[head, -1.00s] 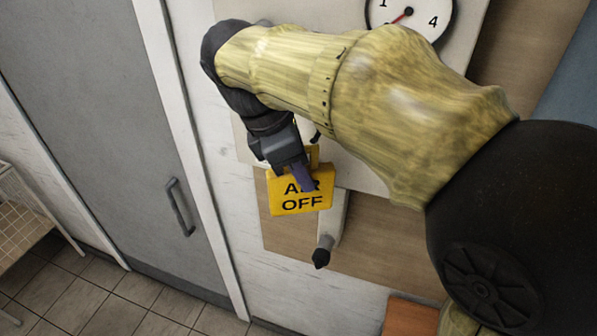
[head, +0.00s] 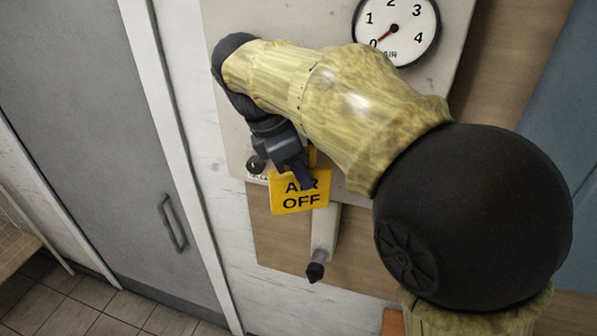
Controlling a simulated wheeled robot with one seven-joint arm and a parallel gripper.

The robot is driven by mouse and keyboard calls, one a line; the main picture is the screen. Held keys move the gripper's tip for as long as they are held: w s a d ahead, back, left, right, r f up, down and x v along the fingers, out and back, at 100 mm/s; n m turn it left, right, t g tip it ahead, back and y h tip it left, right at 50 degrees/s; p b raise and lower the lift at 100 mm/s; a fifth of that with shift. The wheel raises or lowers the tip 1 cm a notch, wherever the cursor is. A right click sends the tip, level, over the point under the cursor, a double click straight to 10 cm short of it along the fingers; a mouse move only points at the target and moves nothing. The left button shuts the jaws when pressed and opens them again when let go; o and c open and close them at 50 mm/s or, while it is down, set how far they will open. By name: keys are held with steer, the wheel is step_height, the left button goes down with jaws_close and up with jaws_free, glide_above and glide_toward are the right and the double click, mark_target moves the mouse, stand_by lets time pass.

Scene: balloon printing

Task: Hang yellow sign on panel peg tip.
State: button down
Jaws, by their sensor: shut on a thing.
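The yellow sign (head: 288,204) reads "AIR OFF" in black and hangs upright from my gripper (head: 302,178), which is shut on its upper part. A finger covers part of the word "AIR". The sign is in front of the lower edge of the pale panel (head: 229,90). A small dark round knob (head: 256,164) sticks out of the panel just left of the gripper, above a small label. I cannot tell whether this is the peg; the gripper and arm hide the panel around it. I cannot tell the gap between sign and panel.
A dial gauge (head: 398,28) marked "AIR" is on the panel's upper right, its red needle near 0. A pale bar with a black tip (head: 315,271) projects below the sign. A grey door (head: 75,120) stands left. My arm covers much of the panel.

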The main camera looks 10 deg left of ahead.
steer(key=shift+w+d+f, duration=0.1)
steer(key=shift+w+f, duration=0.05)
steer(key=shift+w, duration=0.45)
steer(key=shift+w+d+f, duration=0.1)
steer(key=shift+w, duration=0.45)
steer(key=shift+w+d+f, duration=0.1)
steer(key=shift+f, duration=0.25)
